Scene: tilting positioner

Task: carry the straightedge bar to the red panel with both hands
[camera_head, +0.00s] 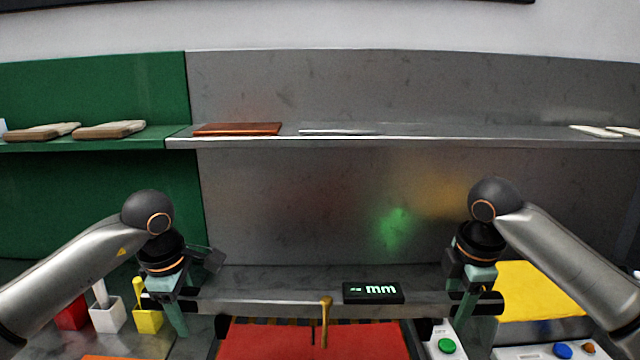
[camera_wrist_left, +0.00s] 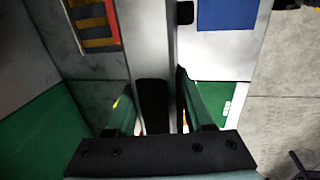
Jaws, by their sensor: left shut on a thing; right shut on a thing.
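The straightedge bar (camera_head: 250,302) is a long grey bar that lies level across the head view, with black end pieces. My left gripper (camera_head: 168,304) is shut on its left end, and my right gripper (camera_head: 474,302) is shut on its right end. In the left wrist view the bar (camera_wrist_left: 150,40) runs up between the fingers of my left gripper (camera_wrist_left: 152,108). The red panel (camera_head: 268,342) is at the bottom middle, just in front of the bar in the picture. Its near part is cut off. Whether the bar touches anything below is unclear.
A black display reading "mm" (camera_head: 373,292) shows at the bar. A brass-coloured lever (camera_head: 325,318) stands at the red panel. Red, white and yellow holders (camera_head: 148,320) are at left. A yellow panel (camera_head: 540,290) and a button box (camera_head: 446,345) are at right. A shelf (camera_head: 400,140) runs behind.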

